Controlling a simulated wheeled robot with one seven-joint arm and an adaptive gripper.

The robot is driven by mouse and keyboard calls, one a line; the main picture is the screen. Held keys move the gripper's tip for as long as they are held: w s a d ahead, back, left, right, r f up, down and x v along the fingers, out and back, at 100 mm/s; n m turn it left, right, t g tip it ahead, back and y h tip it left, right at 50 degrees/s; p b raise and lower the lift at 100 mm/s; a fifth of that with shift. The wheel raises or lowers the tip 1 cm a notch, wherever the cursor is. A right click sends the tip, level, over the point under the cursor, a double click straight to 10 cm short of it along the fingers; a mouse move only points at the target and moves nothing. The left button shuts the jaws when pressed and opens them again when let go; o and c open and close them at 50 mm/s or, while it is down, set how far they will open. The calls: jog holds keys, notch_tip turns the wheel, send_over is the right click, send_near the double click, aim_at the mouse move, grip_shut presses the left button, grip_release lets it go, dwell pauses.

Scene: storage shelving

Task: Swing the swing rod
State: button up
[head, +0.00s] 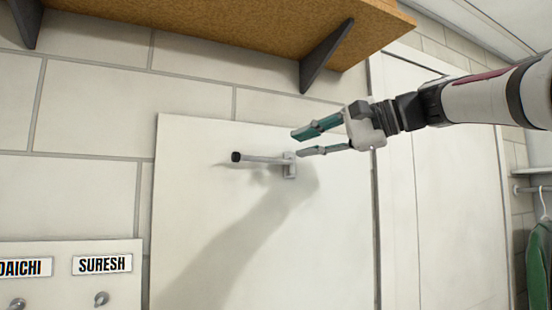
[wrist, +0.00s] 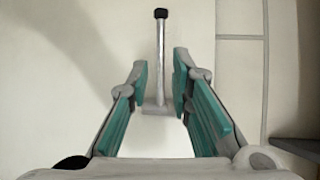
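The swing rod (head: 262,158) is a thin grey metal rod with a black end cap. It sticks out from a small bracket (head: 290,165) on a white wall panel, with its capped end to the left in the head view. My gripper (head: 297,143) is open, its teal-padded fingers pointing left close to the bracket end of the rod. In the wrist view the rod (wrist: 160,62) runs up the picture, its bracket end showing between the open fingertips (wrist: 160,75) and its black cap beyond them. I cannot tell whether a finger touches it.
A wooden shelf (head: 220,22) on dark brackets hangs above the panel (head: 220,230). A green garment (head: 540,255) hangs at the far right. The panel below the rod is clear.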

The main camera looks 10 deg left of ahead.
aim_at(255, 158)
jog(key=p+x, duration=0.3)
jog(key=x, duration=1)
jog(key=shift+a, duration=0.4)
grip_shut()
